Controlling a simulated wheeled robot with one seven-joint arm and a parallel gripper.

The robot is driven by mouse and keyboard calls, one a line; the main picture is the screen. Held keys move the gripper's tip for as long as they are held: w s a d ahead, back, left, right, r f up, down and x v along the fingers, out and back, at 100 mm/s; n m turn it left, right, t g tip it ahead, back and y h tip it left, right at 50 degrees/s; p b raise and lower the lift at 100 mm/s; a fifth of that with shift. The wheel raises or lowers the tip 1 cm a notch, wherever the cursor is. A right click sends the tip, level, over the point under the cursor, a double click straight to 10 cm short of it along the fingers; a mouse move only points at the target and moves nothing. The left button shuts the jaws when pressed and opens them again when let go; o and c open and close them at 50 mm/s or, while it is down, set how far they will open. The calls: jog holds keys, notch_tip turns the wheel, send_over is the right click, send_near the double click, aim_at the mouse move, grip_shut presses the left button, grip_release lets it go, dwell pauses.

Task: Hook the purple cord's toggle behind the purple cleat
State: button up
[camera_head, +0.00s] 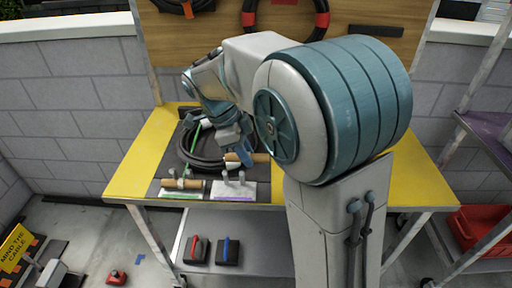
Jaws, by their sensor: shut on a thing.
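My gripper (243,152) is shut on a light wooden toggle (260,157). It holds the toggle roughly level, above and behind the purple cleat. The purple cleat (234,187) is a pale plate with two grey posts and a purple stripe along its front edge, at the front of the dark mat. No toggle lies at its posts. The purple cord is not clearly visible; my gripper and arm cover the area around the held toggle. I cannot tell whether the toggle touches the coil below it.
A black cable coil (190,157) lies on the mat, with a green cord (196,136) across it. Left of the purple cleat, another wooden toggle (182,184) sits at the green-striped cleat (180,195). The yellow tabletop (140,168) is clear at the left.

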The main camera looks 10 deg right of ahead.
jog(key=shift+s+a, duration=0.3)
jog(key=shift+a, duration=0.45)
jog(key=shift+s+a, duration=0.35)
jog(key=shift+a, duration=0.4)
jog(key=shift+s+a, duration=0.3)
jog(key=shift+a, duration=0.45)
notch_tip(320, 180, down, 7)
jog(key=b, duration=0.5)
jog(key=shift+d+r, duration=0.1)
jog(key=shift+r, duration=0.1)
grip_shut()
jog(key=o, duration=1.1)
grip_release()
jog(key=shift+s, duration=0.1)
jog(key=shift+c, duration=0.2)
jog(key=shift+r, duration=0.1)
jog(key=shift+r, duration=0.1)
